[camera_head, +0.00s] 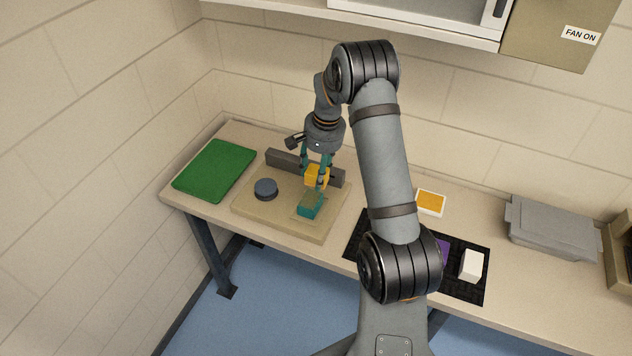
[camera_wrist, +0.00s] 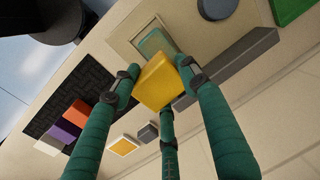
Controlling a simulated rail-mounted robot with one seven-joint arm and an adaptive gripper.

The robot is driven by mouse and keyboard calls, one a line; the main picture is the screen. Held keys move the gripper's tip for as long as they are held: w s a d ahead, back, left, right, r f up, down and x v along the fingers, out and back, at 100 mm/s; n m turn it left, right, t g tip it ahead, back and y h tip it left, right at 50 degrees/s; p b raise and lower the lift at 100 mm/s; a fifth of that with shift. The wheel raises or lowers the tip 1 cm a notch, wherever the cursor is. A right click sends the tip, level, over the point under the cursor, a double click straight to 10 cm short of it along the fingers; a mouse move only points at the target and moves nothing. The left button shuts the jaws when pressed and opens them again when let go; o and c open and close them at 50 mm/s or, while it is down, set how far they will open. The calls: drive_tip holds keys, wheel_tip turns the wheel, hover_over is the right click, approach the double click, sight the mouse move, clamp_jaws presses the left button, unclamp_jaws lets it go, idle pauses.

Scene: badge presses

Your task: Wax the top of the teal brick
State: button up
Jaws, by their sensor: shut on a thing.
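The teal brick (camera_head: 309,206) lies on the beige board (camera_head: 272,220), near its front right part, within a pale square outline. In the wrist view, the teal brick (camera_wrist: 154,42) shows partly behind the yellow block. My gripper (camera_head: 317,178) has teal fingers and is shut on a yellow block (camera_head: 316,174). In the wrist view, the yellow block (camera_wrist: 159,84) sits between my fingers (camera_wrist: 160,88). The block is just behind and above the teal brick in the head view. I cannot tell whether the two touch.
A dark bar (camera_head: 288,161) runs along the board's back, and a round dark knob (camera_head: 265,189) stands at left. A green mat (camera_head: 214,168) lies farther left. Right are a black mat (camera_head: 462,288) with bricks, an orange-topped white tile (camera_head: 431,202) and a grey box (camera_head: 550,228).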

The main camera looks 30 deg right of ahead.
drive_tip(key=shift+d+f, duration=0.1)
drive_tip(key=shift+f, duration=0.15)
